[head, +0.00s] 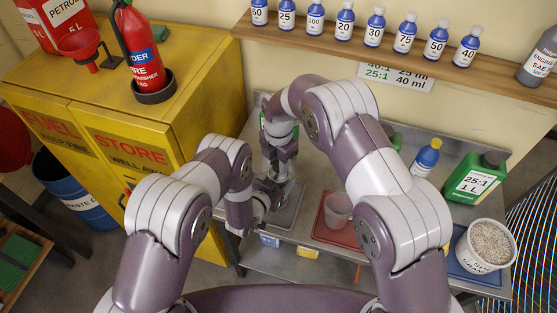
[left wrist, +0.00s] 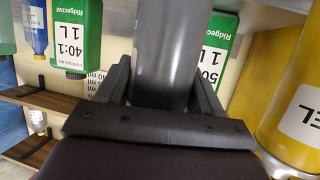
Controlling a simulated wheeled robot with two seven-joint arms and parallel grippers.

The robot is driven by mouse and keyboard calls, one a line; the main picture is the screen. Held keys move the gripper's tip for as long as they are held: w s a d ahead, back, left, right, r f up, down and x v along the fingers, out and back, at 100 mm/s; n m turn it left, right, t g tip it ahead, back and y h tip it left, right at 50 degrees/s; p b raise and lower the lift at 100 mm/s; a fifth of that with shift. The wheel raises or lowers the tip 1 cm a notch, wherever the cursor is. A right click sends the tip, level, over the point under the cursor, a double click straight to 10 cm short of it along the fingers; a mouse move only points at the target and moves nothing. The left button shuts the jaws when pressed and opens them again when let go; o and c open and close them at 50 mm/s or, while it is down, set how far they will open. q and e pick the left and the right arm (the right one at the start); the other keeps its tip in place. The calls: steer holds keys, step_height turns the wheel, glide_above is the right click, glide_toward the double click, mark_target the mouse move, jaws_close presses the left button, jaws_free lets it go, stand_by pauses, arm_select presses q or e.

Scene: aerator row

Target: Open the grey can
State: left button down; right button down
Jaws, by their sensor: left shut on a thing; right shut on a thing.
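The grey can (left wrist: 167,45) shows in the left wrist view as a smooth dark grey cylinder between the fingers of my left gripper (left wrist: 163,85), which is shut on its side. In the head view the can is mostly hidden by my arms and grippers, above the grey tray (head: 292,212) on the bench. My right gripper (head: 281,166) points down from above at the top of the can and is shut there. The cap between its fingers is too small and covered to make out, and I cannot tell whether it has turned.
A red tray (head: 325,232) with a clear cup (head: 338,209) lies right of the can. Further right stand a blue bottle (head: 427,156), a green jug (head: 474,180) and a white tub (head: 486,246). A yellow cabinet (head: 180,110) is at left. A shelf (head: 400,55) holds several small bottles.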

mark_target(278, 164)
steer(key=shift+n, duration=0.5)
steer(key=shift+r, duration=0.25)
steer(key=shift+r, duration=0.9)
steer(key=shift+r, duration=2)
arm_select(q)
steer(key=shift+c, duration=0.4)
jaws_free()
